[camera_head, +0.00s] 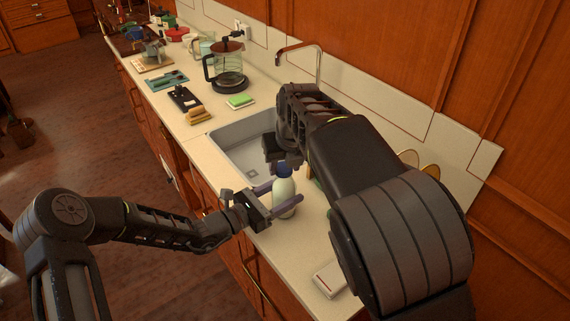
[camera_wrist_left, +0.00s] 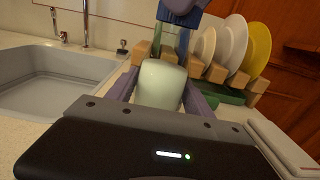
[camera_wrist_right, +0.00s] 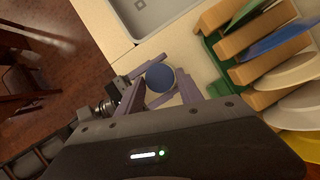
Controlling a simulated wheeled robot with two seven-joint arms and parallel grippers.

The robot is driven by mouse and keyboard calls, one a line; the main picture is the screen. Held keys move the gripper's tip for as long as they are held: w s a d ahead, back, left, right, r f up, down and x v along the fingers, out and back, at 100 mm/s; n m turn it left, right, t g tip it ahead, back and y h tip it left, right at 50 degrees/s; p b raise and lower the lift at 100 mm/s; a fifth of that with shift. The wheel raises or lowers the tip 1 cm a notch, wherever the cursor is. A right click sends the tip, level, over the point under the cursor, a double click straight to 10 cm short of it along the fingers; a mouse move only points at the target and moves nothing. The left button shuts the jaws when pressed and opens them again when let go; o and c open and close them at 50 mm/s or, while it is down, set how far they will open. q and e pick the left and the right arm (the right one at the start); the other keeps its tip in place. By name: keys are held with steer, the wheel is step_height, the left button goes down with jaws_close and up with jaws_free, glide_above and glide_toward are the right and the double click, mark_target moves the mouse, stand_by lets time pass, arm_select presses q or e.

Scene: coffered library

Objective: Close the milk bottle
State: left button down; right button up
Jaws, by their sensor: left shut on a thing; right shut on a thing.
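The milk bottle (camera_head: 285,199) stands upright on the counter in front of the sink, pale with a dark blue cap (camera_head: 284,169) at its top. My left gripper (camera_head: 279,199) is shut around the bottle's body from the left; the pale body (camera_wrist_left: 162,86) fills the space between its fingers in the left wrist view. My right gripper (camera_wrist_right: 162,80) comes from above and is shut on the cap, whose round blue top (camera_wrist_right: 160,77) shows between its fingers in the right wrist view. Whether the cap sits fully on the neck cannot be told.
The sink (camera_head: 245,145) with its faucet is behind the bottle. A dish rack (camera_wrist_right: 240,65) with plates is close beside it, partly hidden by my right arm in the head view. A white box (camera_head: 331,279) lies near the counter's front edge.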

steer(key=o, duration=1.3)
steer(key=shift+r, duration=0.1)
steer(key=shift+r, duration=2.2)
steer(key=o, duration=0.5)
steer(key=shift+o, duration=0.2)
